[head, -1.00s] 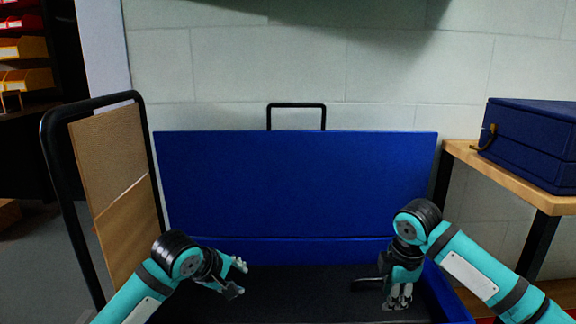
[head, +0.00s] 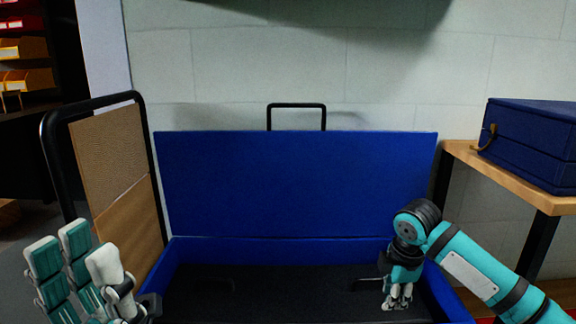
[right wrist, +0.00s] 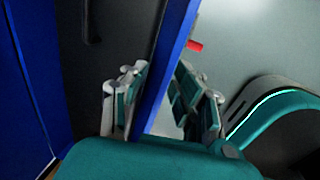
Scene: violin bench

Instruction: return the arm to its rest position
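My left gripper (head: 88,262) is at the lower left of the head view, raised close to the camera. Its teal and white fingers point up, spread a little, with nothing between them. My right gripper (head: 398,298) hangs fingers down near the right wall of an open blue case (head: 300,185). In the right wrist view the right gripper (right wrist: 165,100) has its fingers apart, with the blue wall edge (right wrist: 172,50) showing between them. I cannot tell whether they touch it. No object shows in either gripper.
The case's dark interior (head: 270,290) looks empty apart from small dark shapes. A rack with brown boards (head: 110,160) stands at the left. A dark blue box (head: 530,140) rests on a wooden table (head: 500,178) at the right. A wall is behind.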

